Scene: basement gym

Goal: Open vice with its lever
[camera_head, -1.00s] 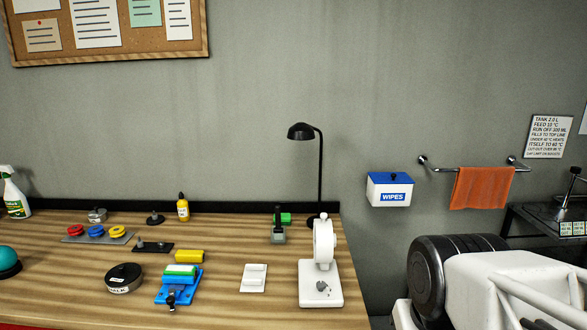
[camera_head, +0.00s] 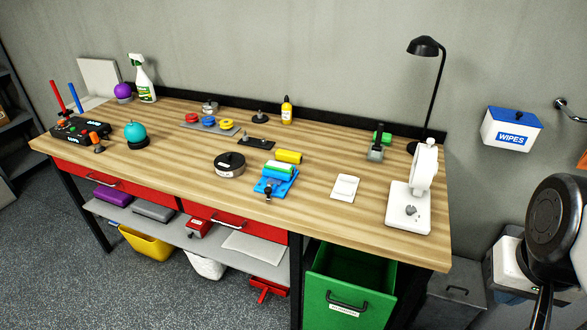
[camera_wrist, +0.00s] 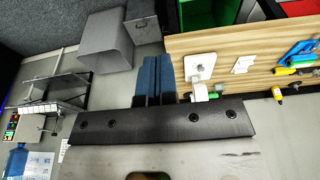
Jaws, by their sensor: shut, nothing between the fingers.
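The blue vice (camera_head: 276,182) stands near the front edge of the workbench, a little right of its middle. A green piece (camera_head: 279,167) sits at its upper part; I cannot tell whether the jaws clamp it. A small dark lever (camera_head: 268,192) shows at the vice's front. In the wrist view the vice (camera_wrist: 301,48) is at the right edge, turned on its side. My gripper (camera_wrist: 152,62) shows there as two blue fingers close together, shut and empty, well apart from the vice. The gripper is not seen in the head view.
On the bench (camera_head: 330,210), a yellow cylinder (camera_head: 288,156) lies just behind the vice and a black round tin (camera_head: 229,165) stands to its left. A white plate (camera_head: 345,188) and a white stand device (camera_head: 408,208) are to its right. A green drawer (camera_head: 345,290) sticks out below.

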